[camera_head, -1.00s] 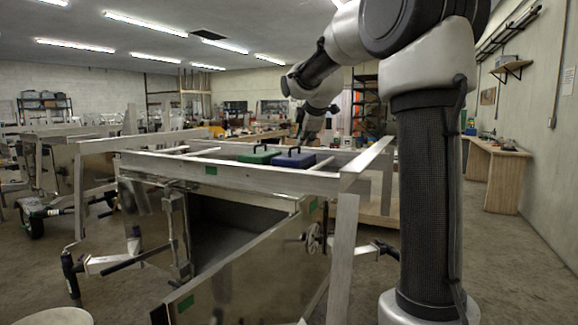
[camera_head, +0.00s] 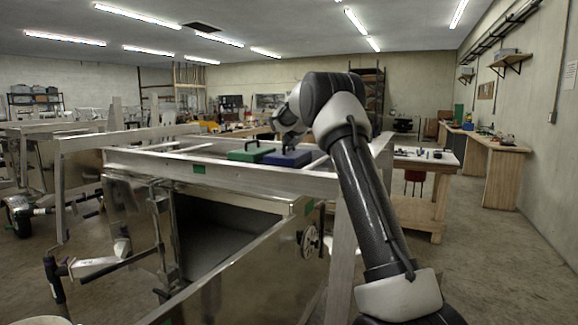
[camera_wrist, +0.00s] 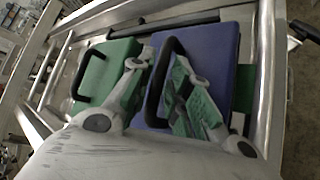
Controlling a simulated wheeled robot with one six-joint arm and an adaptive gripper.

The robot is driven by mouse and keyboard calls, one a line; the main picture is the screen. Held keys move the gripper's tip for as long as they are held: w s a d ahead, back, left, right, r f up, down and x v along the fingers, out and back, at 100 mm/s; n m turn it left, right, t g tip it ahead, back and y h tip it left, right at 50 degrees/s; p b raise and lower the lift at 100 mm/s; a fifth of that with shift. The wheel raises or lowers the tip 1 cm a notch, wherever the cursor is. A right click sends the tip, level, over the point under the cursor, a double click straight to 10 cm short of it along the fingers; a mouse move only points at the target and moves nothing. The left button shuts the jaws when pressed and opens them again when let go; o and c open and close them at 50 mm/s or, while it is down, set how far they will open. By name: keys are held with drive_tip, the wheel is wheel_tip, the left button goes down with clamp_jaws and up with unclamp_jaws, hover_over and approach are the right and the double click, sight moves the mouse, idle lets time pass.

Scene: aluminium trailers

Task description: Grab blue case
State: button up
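The blue case (camera_head: 290,159) lies flat on the top frame of the aluminium trailer (camera_head: 230,177), with its black handle up. In the wrist view the blue case (camera_wrist: 215,50) fills the middle right. Its black handle (camera_wrist: 157,82) shows between the fingers of my gripper (camera_wrist: 160,68). My gripper is open, with its two fingers apart, one on each side of the handle. I cannot tell whether a finger touches the handle.
A green case (camera_head: 250,154) with a black handle lies close beside the blue one, to its left; it also shows in the wrist view (camera_wrist: 105,72). Metal rails of the trailer frame surround both cases. A wooden workbench (camera_head: 425,205) stands behind to the right. Floor at right is clear.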

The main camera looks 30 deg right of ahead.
drive_tip(key=shift+w+f, duration=0.15)
drive_tip(key=shift+w, duration=0.05)
clamp_jaws()
idle(0.3)
drive_tip(key=shift+r, duration=0.2)
